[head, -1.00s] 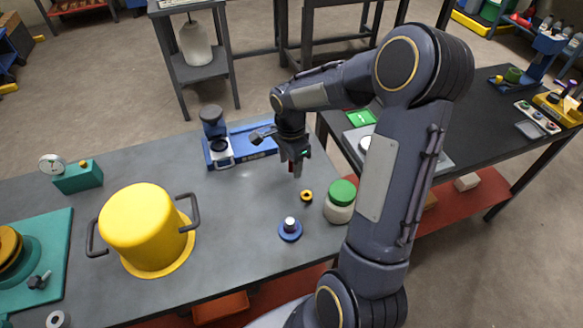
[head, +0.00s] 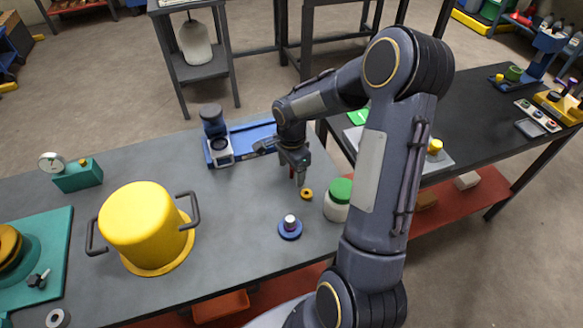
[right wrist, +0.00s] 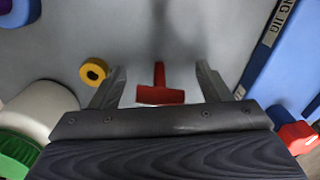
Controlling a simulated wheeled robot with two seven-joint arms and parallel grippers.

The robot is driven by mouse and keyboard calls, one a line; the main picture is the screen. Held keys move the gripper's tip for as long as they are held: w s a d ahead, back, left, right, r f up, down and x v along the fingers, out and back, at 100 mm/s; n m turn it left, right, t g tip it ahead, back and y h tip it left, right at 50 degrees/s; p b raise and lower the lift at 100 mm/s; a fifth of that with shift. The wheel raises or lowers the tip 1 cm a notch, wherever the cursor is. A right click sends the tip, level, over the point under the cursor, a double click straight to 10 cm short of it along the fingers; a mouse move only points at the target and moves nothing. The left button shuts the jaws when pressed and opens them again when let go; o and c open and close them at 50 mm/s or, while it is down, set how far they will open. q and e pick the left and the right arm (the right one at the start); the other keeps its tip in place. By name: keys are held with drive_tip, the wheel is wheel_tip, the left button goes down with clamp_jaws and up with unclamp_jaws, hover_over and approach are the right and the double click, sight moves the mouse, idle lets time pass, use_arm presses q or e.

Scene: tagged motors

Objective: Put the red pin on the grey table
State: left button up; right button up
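The red pin (right wrist: 160,90) shows in the right wrist view between the two fingers of my right gripper (right wrist: 160,78). Gaps show on both sides of the pin, and the fingers are apart. In the head view a bit of the red pin (head: 291,173) shows beside the fingers of the right gripper (head: 298,178), low over the grey table (head: 235,215). Whether the pin's lower end touches the table is unclear. My left gripper is in no view.
A yellow ring (head: 306,194) lies close to the right gripper. A green-lidded jar (head: 338,203) and a blue disc with a white-topped peg (head: 290,229) are nearby. A blue jig (head: 250,132) lies behind. A yellow pot (head: 145,225) stands left; the table between is clear.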

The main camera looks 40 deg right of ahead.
wheel_tip(320, 180, up, 12)
drive_tip(key=shift+s+r, duration=0.1)
drive_tip(key=s+a+r+n+t+y, duration=0.2)
drive_tip(key=s+a+n, duration=0.5)
drive_tip(key=s+n, duration=0.1)
drive_tip(key=s+a+r+n+t+y, duration=0.1)
drive_tip(key=s+a+r+n+t, duration=0.1)
drive_tip(key=s+a+n, duration=0.5)
drive_tip(key=s+n+t, duration=0.1)
drive_tip(key=s+n, duration=0.1)
drive_tip(key=s, duration=0.2)
drive_tip(key=shift+s+a+t+y, duration=0.15)
drive_tip(key=shift+a+t+y, duration=0.15)
drive_tip(key=shift+y, duration=0.1)
drive_tip(key=shift+r, duration=0.1)
